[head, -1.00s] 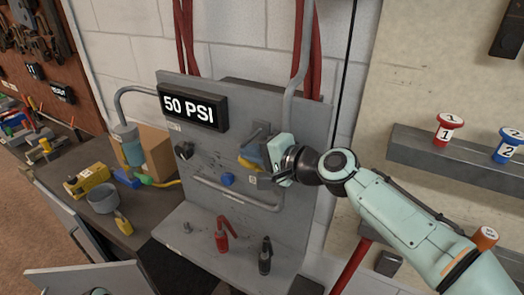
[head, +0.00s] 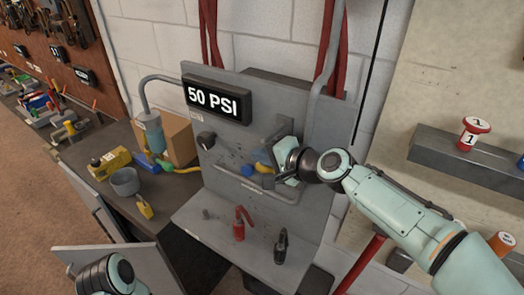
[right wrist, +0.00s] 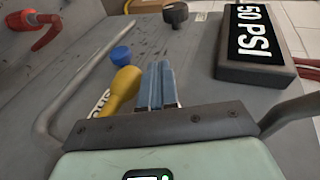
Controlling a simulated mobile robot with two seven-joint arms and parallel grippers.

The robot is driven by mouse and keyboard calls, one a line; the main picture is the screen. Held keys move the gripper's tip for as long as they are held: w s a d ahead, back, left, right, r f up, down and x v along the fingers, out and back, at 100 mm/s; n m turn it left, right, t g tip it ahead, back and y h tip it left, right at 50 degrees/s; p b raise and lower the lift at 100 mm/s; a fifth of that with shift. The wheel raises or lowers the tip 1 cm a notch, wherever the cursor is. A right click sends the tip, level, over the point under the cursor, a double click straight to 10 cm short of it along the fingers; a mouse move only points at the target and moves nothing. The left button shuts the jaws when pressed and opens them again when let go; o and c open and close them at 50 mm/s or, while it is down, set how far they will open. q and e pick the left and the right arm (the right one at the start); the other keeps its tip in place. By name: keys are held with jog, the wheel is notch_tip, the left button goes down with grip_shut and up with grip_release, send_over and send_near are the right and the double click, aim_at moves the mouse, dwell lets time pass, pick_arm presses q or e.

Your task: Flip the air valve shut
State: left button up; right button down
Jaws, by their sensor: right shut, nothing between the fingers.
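The air valve's yellow handle (head: 263,168) is on the grey panel (head: 232,150), largely covered by my right gripper in the head view. My left gripper is out of view; only part of that arm shows at the bottom left.
The display (head: 217,101) reads 50 PSI. A black knob (head: 206,140) and a bent grey pipe (right wrist: 75,90) are on the panel near the handle. A red-handled fitting (head: 240,226) and a black one (head: 281,247) stand on the ledge below.

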jog(key=shift+s+d, duration=0.1)
dwell(0.4)
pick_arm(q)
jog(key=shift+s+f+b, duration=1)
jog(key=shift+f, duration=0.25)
pick_arm(e)
jog(key=v, duration=1.3)
jog(key=shift+s, duration=0.1)
